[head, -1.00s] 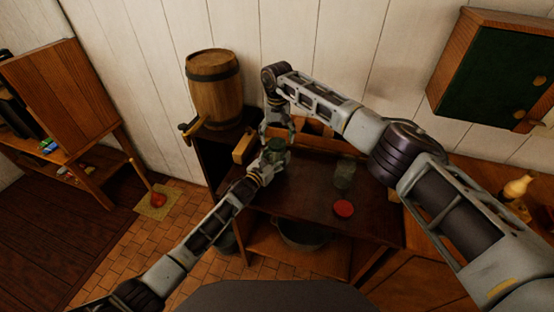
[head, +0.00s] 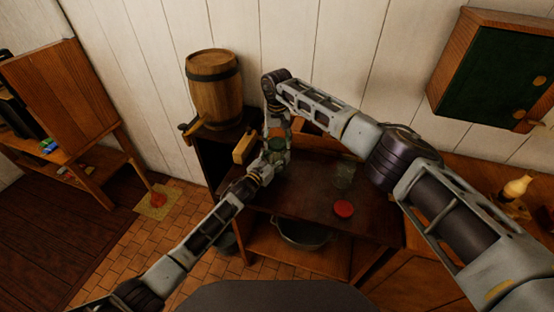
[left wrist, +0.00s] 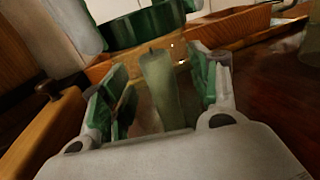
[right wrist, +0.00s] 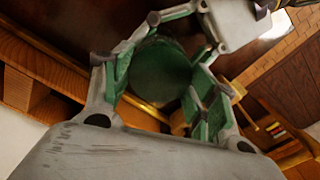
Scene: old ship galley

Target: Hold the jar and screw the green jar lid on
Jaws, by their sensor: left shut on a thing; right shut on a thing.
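The glass jar (left wrist: 183,55) stands between the fingers of my left gripper (left wrist: 160,95), which is shut on it from the side. A pale green upright shape (left wrist: 158,85) shows at the jar. The green jar lid (left wrist: 150,25) sits at the jar's top, and I cannot tell how tightly it is seated. My right gripper (right wrist: 160,80) is shut on the green lid, which shows as a dark green disc between its fingers in the right wrist view (right wrist: 160,70). In the head view both grippers meet at the table's left part, largely hiding the jar.
On the dark wooden table (head: 310,200) stand another glass jar (head: 345,172) and a red lid (head: 343,209). A wooden barrel (head: 214,88) is behind to the left. A pot (head: 303,235) sits on the shelf below. The table's front middle is clear.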

